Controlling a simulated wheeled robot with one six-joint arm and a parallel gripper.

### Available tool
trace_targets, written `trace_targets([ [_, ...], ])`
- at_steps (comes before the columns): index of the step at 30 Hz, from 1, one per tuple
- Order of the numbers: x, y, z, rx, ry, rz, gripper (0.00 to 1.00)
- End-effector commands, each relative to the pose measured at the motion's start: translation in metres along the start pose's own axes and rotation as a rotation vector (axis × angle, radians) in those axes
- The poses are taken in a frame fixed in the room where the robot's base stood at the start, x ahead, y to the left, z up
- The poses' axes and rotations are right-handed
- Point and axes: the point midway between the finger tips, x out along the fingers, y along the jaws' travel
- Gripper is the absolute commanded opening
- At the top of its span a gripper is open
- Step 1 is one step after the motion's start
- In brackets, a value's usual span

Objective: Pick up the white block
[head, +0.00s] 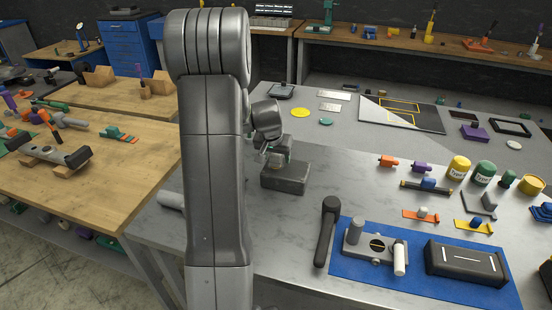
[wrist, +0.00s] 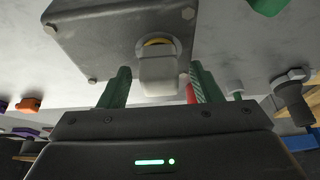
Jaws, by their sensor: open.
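A small white block (wrist: 158,76) with rounded edges shows in the wrist view, in front of a round fitting with a yellow ring on a grey bolted housing (wrist: 95,40). My gripper (wrist: 160,82) is open, with one green finger on each side of the block. Gaps show between the fingers and the block, so I see no grip on it. In the head view my gripper (head: 274,152) is low over the dark grey box (head: 286,180). My own arm and wrist hide much of that spot, and I cannot clearly make out the block there.
To the right in the head view, a blue mat (head: 345,272) holds a metal fixture with a white cylinder (head: 400,258) and a black box (head: 466,262). Yellow (head: 458,168) and green (head: 484,173) cans stand behind. A dark handled tool (head: 328,230) lies at the mat's left.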

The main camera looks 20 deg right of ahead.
Motion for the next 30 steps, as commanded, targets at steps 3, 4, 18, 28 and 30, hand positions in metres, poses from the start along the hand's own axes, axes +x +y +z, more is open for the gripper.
trace_targets([
  [3,0.000,0.000,0.000,0.000,0.001,0.000,0.58],
  [4,0.000,0.000,0.000,0.000,0.001,0.000,0.58],
  [18,-0.001,0.000,0.000,0.000,0.001,-0.001,0.08],
  [28,-0.033,-0.001,-0.015,0.001,0.007,-0.002,0.08],
  [30,-0.047,-0.001,-0.021,0.001,0.009,-0.003,0.08],
])
